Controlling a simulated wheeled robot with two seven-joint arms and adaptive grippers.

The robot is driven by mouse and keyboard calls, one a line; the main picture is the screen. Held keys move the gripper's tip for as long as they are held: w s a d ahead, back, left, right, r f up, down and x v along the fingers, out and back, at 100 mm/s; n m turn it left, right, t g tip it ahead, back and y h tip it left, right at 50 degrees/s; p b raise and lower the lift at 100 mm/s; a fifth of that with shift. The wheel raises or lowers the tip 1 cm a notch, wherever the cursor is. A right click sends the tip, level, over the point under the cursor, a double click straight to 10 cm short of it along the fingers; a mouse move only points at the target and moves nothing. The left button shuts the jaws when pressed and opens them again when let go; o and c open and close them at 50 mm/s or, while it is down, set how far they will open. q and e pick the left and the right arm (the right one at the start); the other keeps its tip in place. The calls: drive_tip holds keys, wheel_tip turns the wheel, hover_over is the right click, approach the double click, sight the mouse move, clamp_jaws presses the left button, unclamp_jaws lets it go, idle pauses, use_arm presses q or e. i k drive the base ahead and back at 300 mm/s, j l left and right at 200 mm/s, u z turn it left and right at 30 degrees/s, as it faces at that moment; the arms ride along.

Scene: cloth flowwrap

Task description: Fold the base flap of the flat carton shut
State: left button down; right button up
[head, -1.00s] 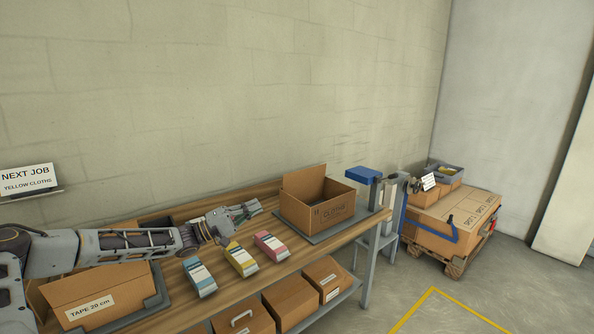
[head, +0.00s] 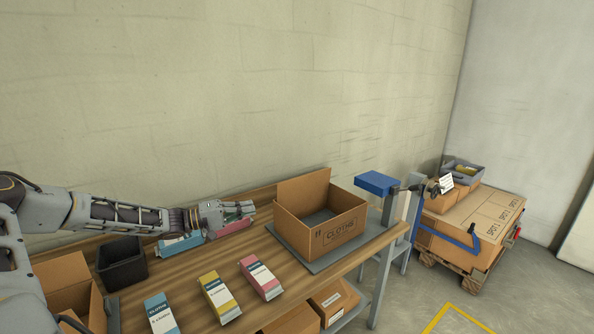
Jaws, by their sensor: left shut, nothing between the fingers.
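A brown carton marked CLOTHS (head: 344,230) stands erected on a grey mat (head: 316,262) at the right end of the bench. Its top is open, and one flap (head: 304,190) stands up at the back left. Its base is mostly hidden by the near walls, so I cannot tell how its base flaps lie. My left gripper (head: 247,208) is shut and empty, left of the carton and apart from it. It is over or in front of a pink pack (head: 234,226), which it partly hides. My right gripper is not in view.
Blue (head: 161,314), yellow (head: 219,296) and pink (head: 260,277) packs lie along the bench front. Another blue pack (head: 180,245) and a black bin (head: 122,262) are behind. A blue-topped stand (head: 378,183) is right of the carton. Bare bench lies between the packs and carton.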

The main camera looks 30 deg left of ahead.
sight(303, 196)
drive_tip(key=i+j, duration=0.3)
drive_tip(key=i, duration=0.15)
drive_tip(key=i+j, duration=0.25)
drive_tip(key=i, duration=0.2)
